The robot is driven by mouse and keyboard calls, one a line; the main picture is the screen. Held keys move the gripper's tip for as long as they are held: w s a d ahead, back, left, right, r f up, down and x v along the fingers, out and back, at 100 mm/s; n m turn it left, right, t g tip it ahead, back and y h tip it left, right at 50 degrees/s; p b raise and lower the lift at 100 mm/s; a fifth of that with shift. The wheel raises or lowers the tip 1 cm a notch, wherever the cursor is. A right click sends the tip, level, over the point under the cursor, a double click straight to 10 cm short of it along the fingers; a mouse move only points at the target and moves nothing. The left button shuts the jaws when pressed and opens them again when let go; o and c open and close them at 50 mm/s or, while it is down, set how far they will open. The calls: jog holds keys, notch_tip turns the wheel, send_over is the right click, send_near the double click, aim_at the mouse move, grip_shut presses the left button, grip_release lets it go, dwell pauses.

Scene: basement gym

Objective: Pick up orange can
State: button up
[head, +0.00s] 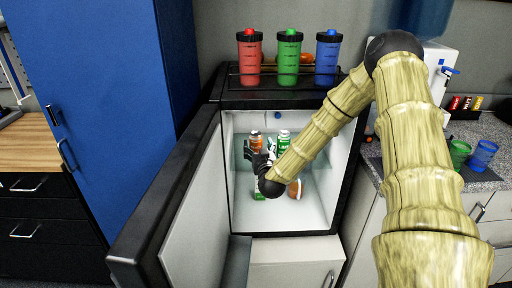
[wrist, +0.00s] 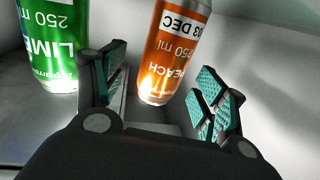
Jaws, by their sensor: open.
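The orange can (wrist: 168,62) is labelled peach and stands in the open fridge. In the wrist view it is just beyond the fingertips, in line with the gap between them. It also shows in the head view (head: 256,141), just above my gripper. My gripper (head: 257,153) is inside the fridge, open and empty. Its teal-padded fingers (wrist: 160,80) are spread wide in the wrist view. I cannot tell whether the can is partly between the fingers.
A green lime can (wrist: 52,45) stands left of the orange can in the wrist view. Another orange item (head: 295,188) sits lower in the fridge, partly behind my arm. The open fridge door (head: 195,215) is at left. Three bottles (head: 288,60) stand on top.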

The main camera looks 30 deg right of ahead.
aim_at(257, 145)
jog(key=shift+x, duration=1.8)
jog(key=shift+a, duration=0.1)
jog(key=shift+c, duration=0.3)
jog(key=c, duration=1.3)
jog(key=shift+o, duration=0.2)
